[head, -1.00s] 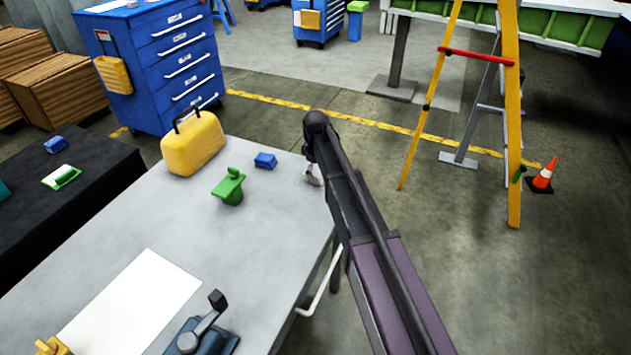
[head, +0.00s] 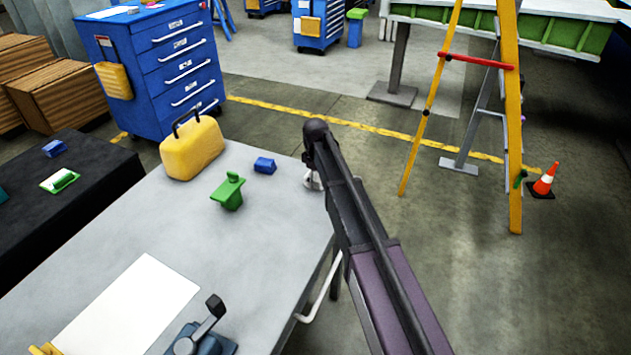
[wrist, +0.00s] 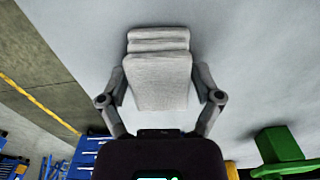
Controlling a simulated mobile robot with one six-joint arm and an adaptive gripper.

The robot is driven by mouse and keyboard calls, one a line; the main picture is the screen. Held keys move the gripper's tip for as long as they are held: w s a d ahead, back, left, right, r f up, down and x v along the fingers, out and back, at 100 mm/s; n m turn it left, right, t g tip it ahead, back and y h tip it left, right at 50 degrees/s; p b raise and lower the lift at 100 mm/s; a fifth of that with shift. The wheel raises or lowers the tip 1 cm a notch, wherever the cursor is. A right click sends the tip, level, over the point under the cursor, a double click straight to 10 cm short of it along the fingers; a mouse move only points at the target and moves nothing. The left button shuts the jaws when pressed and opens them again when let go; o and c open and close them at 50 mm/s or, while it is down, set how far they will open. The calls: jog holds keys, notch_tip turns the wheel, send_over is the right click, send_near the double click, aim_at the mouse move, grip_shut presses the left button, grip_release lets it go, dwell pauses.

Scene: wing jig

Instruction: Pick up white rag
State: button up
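The white rag (wrist: 160,80) is a folded, layered, pale cloth block in the wrist view, above or on the grey table top. My gripper (wrist: 162,78) has its two grey fingers spread on either side of the rag. The fingertips are close to the rag's left and right edges, and I see no clear grip on it. In the head view my gripper (head: 312,180) shows only as a small pale shape at the table's right edge, mostly hidden behind my arm. The rag cannot be made out there.
The grey table (head: 255,225) holds a blue block (head: 264,165), a green object (head: 229,192), a yellow case (head: 191,149), a white sheet (head: 130,305) and a blue vise-like tool (head: 205,335). A yellow stepladder (head: 509,120) and cone (head: 544,182) stand on the floor to the right.

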aim_at(315, 176)
jog(key=c, duration=0.5)
jog(key=shift+r, duration=0.2)
notch_tip(315, 176, up, 3)
jog(key=p, duration=0.3)
jog(key=shift+r+p, duration=0.1)
jog(key=shift+p, duration=0.2)
jog(key=shift+s+a+r, duration=0.1)
jog(key=shift+s+r, duration=0.1)
jog(key=shift+s, duration=0.05)
jog(key=s+a, duration=0.2)
jog(key=s, duration=0.2)
jog(key=s+a+p, duration=0.1)
jog(key=s+a, duration=0.2)
jog(key=s, duration=0.1)
jog(key=s+a+r, duration=0.1)
jog(key=s+a, duration=0.2)
jog(key=s, duration=0.2)
jog(key=shift+a, duration=0.1)
jog(key=shift+o, duration=1.4)
jog(key=shift+c, duration=1)
notch_tip(315, 176, up, 21)
jog(key=p, duration=2.1)
